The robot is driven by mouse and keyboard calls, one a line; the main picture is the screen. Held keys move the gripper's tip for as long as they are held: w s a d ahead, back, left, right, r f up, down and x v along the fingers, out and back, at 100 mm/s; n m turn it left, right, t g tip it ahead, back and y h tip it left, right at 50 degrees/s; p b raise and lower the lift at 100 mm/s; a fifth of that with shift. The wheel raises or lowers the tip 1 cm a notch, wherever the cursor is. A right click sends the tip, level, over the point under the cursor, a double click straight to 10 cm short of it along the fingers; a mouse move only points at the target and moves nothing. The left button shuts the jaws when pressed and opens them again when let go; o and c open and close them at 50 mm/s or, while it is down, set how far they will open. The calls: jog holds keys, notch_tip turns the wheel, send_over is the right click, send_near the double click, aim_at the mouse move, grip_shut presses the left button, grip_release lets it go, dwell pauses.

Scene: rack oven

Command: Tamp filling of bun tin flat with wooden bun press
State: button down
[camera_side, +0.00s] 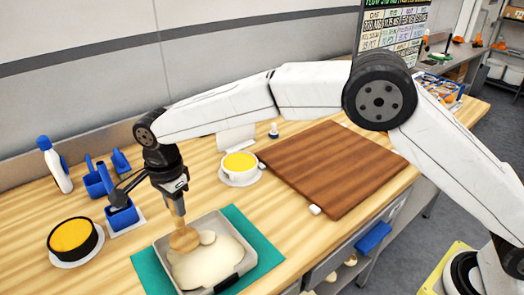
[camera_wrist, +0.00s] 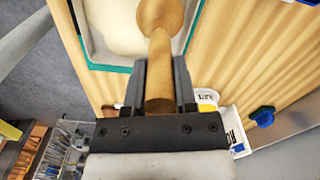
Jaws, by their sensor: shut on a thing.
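My gripper (camera_side: 175,193) is shut on the handle of the wooden bun press (camera_side: 184,239), which points downward with its round head lowest. The head is over the back left part of the bun tin (camera_side: 249,262), at or just above the pale filling (camera_side: 205,262). I cannot tell whether it touches. The filling looks lumpy, with a small raised round beside the press head. In the wrist view, the press handle (camera_wrist: 160,85) lies between my two fingers (camera_wrist: 160,75), and part of the filling (camera_wrist: 112,28) shows beyond it. The head hides part of the filling.
The tin sits on a teal mat (camera_side: 262,247). A black round tin with yellow filling (camera_side: 70,236), blue holders (camera_side: 122,215) and a white bottle (camera_side: 55,165) stand at left. A white-rimmed yellow dish (camera_side: 240,168) and a brown board (camera_side: 335,165) lie behind and right.

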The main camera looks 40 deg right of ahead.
jog(key=shift+d+r, duration=0.15)
jog(key=shift+d, duration=1.2)
jog(key=shift+d+r, duration=0.15)
jog(key=shift+d, duration=1.2)
jog(key=shift+f, duration=0.2)
jog(key=shift+f, duration=1.8)
jog(key=shift+s+f, duration=0.1)
jog(key=shift+f, duration=0.2)
jog(key=shift+r, duration=0.1)
jog(key=shift+r, duration=1.95)
